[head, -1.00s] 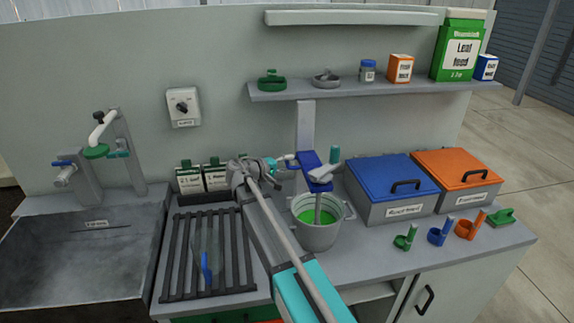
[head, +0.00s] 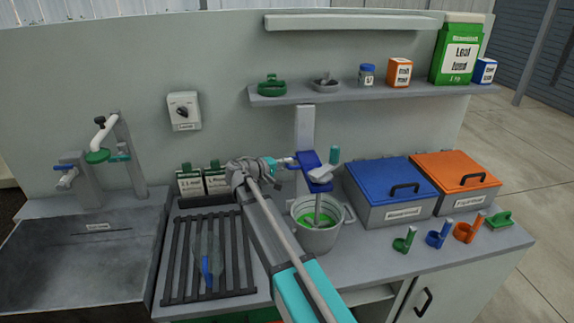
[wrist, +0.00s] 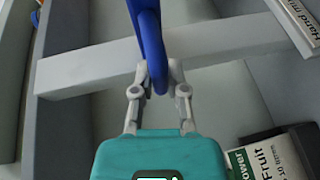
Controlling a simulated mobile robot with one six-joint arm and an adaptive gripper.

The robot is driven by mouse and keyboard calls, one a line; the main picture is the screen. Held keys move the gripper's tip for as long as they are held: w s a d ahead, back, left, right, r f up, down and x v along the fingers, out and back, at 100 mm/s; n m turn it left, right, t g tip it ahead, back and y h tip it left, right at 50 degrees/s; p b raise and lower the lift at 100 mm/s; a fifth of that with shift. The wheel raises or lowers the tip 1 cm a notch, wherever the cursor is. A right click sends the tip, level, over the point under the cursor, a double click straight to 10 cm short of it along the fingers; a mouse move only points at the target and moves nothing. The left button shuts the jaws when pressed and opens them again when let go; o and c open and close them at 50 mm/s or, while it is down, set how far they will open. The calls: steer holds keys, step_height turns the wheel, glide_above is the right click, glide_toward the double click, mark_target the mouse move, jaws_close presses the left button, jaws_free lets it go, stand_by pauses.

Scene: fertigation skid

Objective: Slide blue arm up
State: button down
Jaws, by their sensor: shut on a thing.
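The blue arm (head: 314,172) sits on the grey upright post (head: 304,122) behind the counter, with a grey stirring rod hanging from it into a grey bucket (head: 319,238) of green liquid. A teal knob stands on the arm's right side. My gripper (head: 293,162) is at the arm's left side. In the wrist view, my gripper (wrist: 158,82) has its two fingers closed on the blue arm (wrist: 150,40), a curved blue bar between them.
A blue-lidded box (head: 395,190) and an orange-lidded box (head: 456,178) stand right of the bucket. A shelf (head: 375,92) with bottles and packets runs above. A slatted rack (head: 180,255) and a sink (head: 80,260) lie to the left.

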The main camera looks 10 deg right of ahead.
step_height(320, 180, up, 16)
steer(key=p, duration=1.5)
steer(key=shift+w, duration=0.15)
steer(key=c, duration=0.6)
jaws_free()
steer(key=shift+c, duration=0.2)
steer(key=shift+f, duration=0.25)
